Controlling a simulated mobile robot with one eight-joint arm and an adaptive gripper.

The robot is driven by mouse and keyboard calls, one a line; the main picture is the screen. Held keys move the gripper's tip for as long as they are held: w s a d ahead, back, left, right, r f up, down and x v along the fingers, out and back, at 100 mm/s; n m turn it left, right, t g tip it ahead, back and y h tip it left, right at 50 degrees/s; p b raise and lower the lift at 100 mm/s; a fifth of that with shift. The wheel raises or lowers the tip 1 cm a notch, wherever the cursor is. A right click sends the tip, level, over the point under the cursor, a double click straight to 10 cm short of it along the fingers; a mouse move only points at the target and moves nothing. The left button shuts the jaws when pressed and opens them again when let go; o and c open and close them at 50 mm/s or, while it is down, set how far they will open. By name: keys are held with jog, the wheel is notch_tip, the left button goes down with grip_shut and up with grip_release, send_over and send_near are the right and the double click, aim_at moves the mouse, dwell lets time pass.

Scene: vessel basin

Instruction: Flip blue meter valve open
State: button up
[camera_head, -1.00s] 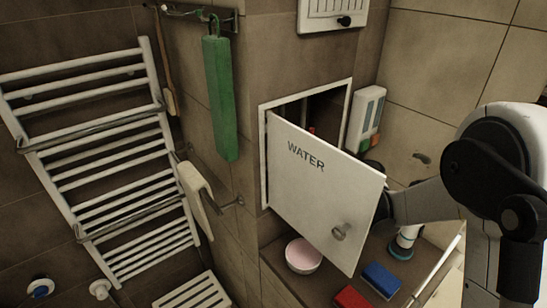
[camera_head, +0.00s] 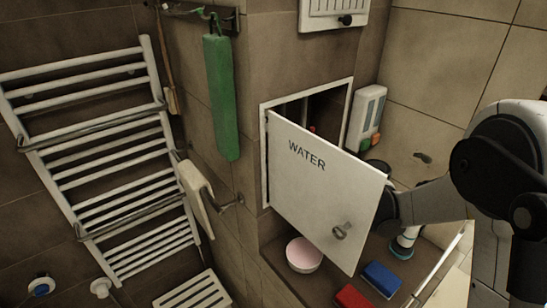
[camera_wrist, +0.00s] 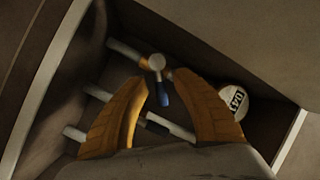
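The white WATER door (camera_head: 325,185) stands partly open in the head view and hides my gripper and most of the recess. In the wrist view, a valve with a blue-tipped lever (camera_wrist: 164,96) and pale round head sits on an upper pipe. My gripper (camera_wrist: 161,80) is open, with one orange finger on each side of the lever. The fingertips are close to the valve; I cannot tell whether they touch it. A round white meter (camera_wrist: 234,100) with dark marks is just right of the right finger.
Several pale pipes (camera_wrist: 97,93) cross the recess. Below the door are a pink-topped bowl (camera_head: 304,256), a blue block (camera_head: 381,278) and a red block (camera_head: 353,297).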

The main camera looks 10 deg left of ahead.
jog(key=v, duration=1.1)
jog(key=shift+a, duration=0.15)
